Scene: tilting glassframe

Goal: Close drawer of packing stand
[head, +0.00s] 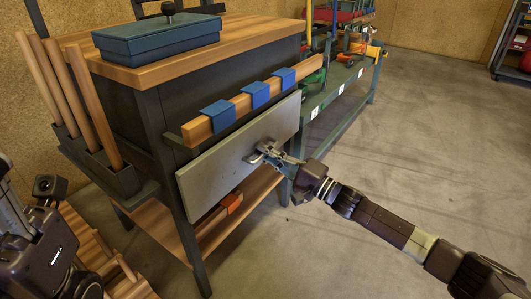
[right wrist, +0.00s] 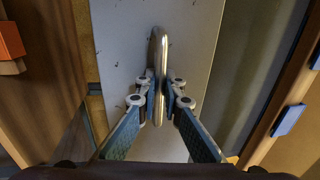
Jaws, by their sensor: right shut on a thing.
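The packing stand (head: 125,95) has a wooden top and dark grey sides. Its drawer has a plain grey front (head: 222,168), which also shows as a pale panel in the right wrist view (right wrist: 115,45). How far the drawer stands out is hard to tell. A metal bar handle (right wrist: 159,50) sits on that front. My right gripper (head: 272,157) is at the handle, its two fingers (right wrist: 160,100) shut on the bar from both sides. Part of my left arm and gripper (head: 110,272) shows at the lower left; its fingers are unclear.
A dark blue lidded box (head: 157,38) is on the stand top. A wooden rail with blue clips (head: 240,105) runs above the drawer. Wooden rods (head: 90,105) stand in a side holder. A green bench (head: 345,90) is behind. The floor (head: 430,150) at right is clear.

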